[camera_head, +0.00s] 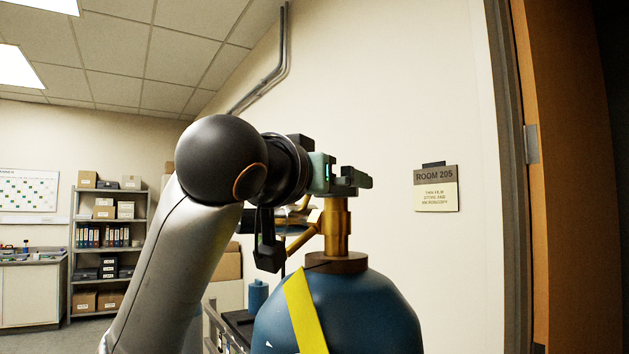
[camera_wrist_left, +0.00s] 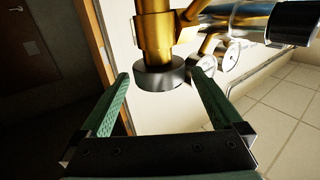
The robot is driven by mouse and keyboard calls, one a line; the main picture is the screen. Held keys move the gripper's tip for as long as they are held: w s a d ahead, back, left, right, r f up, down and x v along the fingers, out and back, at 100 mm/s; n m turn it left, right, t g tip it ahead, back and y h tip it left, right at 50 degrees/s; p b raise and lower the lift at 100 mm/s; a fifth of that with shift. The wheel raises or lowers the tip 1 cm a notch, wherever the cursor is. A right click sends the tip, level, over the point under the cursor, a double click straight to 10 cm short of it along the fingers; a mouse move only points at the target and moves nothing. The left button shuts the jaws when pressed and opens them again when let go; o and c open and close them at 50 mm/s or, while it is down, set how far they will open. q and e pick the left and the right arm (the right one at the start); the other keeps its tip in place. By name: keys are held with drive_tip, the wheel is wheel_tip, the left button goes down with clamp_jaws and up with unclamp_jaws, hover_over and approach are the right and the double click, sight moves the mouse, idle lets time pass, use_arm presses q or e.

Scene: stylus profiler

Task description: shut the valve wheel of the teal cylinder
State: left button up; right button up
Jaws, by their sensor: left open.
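The teal cylinder (camera_head: 375,318) stands upright at the bottom centre of the head view, with a brass valve (camera_head: 337,228) on its neck. My left gripper (camera_head: 352,180) is at the top of this valve and hides the wheel in the head view. In the left wrist view, the dark round valve wheel (camera_wrist_left: 160,77) sits at the end of the brass stem (camera_wrist_left: 154,38). The open green fingers (camera_wrist_left: 158,84) lie on either side of the wheel, with gaps visible. Whether the wheel is fully between the fingertips is hard to tell. My right gripper is not in view.
A yellow strap (camera_head: 304,312) crosses the cylinder. A regulator with round gauges (camera_wrist_left: 230,55) branches off beside the valve, close to the fingers. The wall with a room sign (camera_head: 436,188) is behind, and a door frame (camera_head: 508,180) stands right. Shelves (camera_head: 108,245) are far left.

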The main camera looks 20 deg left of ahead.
use_arm(q)
drive_tip(key=s+a+b, duration=0.1)
drive_tip(key=s+b, duration=0.2)
drive_tip(key=s, duration=0.9)
drive_tip(key=shift+w, duration=0.1)
